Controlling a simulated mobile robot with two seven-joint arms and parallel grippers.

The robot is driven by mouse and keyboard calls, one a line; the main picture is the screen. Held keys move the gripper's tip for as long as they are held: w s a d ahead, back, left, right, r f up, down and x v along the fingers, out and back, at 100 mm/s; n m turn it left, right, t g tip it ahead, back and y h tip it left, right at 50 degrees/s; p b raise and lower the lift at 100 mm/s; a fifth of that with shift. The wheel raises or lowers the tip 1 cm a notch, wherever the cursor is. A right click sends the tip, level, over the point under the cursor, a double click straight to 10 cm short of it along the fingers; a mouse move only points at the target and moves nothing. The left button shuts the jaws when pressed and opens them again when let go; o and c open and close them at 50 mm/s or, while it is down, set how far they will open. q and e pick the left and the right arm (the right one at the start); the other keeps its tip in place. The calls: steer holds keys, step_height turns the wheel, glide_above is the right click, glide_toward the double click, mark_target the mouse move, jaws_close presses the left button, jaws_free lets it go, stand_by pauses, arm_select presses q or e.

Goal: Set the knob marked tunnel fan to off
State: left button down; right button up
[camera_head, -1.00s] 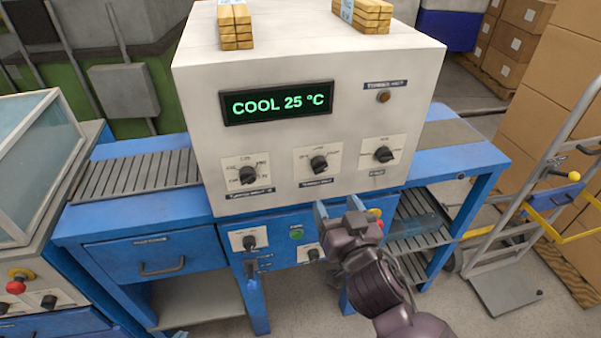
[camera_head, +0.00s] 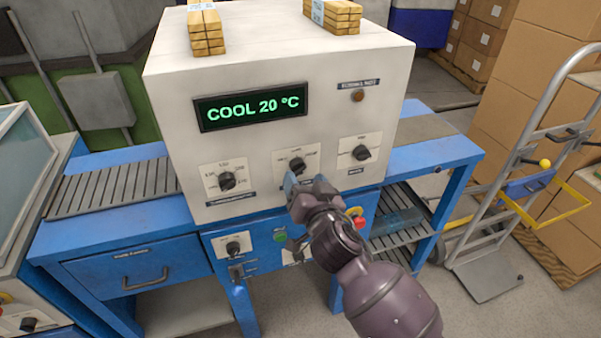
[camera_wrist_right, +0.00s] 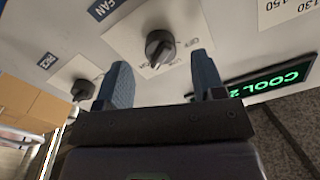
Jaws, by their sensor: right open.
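The middle knob (camera_head: 297,165) is a dark round knob on a white plate on the front of the pale control box (camera_head: 330,100). The same knob (camera_wrist_right: 160,48) in the right wrist view has a label beside it ending in "FAN"; the full label is partly out of view. I cannot read the pointer setting. My right gripper (camera_head: 298,184) is just below this knob in the head view. In the wrist view its two blue fingers (camera_wrist_right: 161,62) are apart, one to each side of the knob, with nothing held. My left gripper is not in view.
A second knob (camera_head: 227,181) is to the left and a third (camera_head: 361,153) to the right. The green display (camera_head: 251,107) reads "COOL 20 °C". Below are a green button (camera_head: 280,236) and a red button (camera_head: 359,222). Wooden bundles (camera_head: 205,30) lie on top. A hand truck (camera_head: 520,190) stands right.

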mark_target(301, 174)
steer(key=shift+x, duration=1.65)
steer(key=c, duration=0.9)
